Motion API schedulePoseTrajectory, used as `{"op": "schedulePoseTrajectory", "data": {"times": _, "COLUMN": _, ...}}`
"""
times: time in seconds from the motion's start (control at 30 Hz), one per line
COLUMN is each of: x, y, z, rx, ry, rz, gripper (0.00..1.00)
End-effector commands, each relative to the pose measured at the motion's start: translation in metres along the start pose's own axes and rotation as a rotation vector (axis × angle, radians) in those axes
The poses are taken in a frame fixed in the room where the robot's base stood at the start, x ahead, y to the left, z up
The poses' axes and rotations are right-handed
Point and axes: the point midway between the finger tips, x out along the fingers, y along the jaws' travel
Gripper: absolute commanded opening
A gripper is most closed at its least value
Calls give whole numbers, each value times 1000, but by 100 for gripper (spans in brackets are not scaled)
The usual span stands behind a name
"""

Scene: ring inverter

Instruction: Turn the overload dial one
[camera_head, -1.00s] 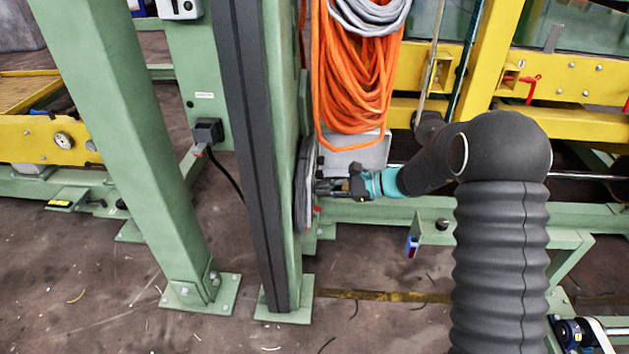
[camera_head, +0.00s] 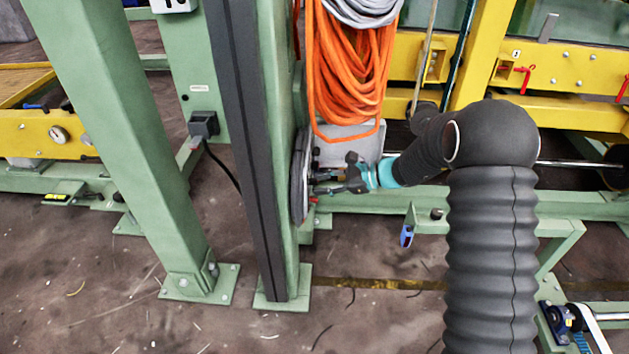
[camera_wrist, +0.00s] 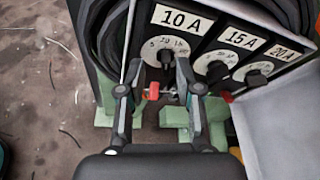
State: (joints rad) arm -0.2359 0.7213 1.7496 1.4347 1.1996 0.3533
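Three dials sit in a row on a dark panel in the wrist view, under white labels 10 A, 15 A and 20 A. The 10 A dial (camera_wrist: 166,57) is leftmost, with a white scale and a dark knob. The 15 A dial (camera_wrist: 216,69) and 20 A dial (camera_wrist: 257,74) are to its right. My gripper (camera_wrist: 159,66) is open, its two fingertips on either side of the 10 A knob. I cannot tell whether they touch it. In the head view my gripper (camera_head: 322,183) reaches the panel side-on, and the dial faces are hidden.
A small red part (camera_wrist: 152,91) shows between my fingers, below the 10 A dial. An orange cable coil (camera_head: 345,70) hangs above my gripper beside a green post (camera_head: 270,150). A grey box (camera_head: 350,146) stands just behind my gripper. Yellow frame beams are at the back right.

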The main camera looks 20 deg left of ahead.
Motion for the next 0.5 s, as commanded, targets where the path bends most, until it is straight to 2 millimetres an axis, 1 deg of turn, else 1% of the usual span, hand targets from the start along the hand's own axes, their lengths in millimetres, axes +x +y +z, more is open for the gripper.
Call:
{"op": "schedulePoseTrajectory", "data": {"times": 0.17, "x": 0, "y": -1, "z": 3, "rx": -4, "ry": -2, "rz": 0, "gripper": 34}}
{"op": "schedulePoseTrajectory", "data": {"times": 0.27, "x": -6, "y": -1, "z": 4, "rx": -5, "ry": -3, "rz": 0, "gripper": 34}}
{"op": "schedulePoseTrajectory", "data": {"times": 0.37, "x": -20, "y": -1, "z": 4, "rx": -6, "ry": -1, "rz": -1, "gripper": 34}}
{"op": "schedulePoseTrajectory", "data": {"times": 0.5, "x": -48, "y": 0, "z": 4, "rx": -6, "ry": -1, "rz": -2, "gripper": 34}}
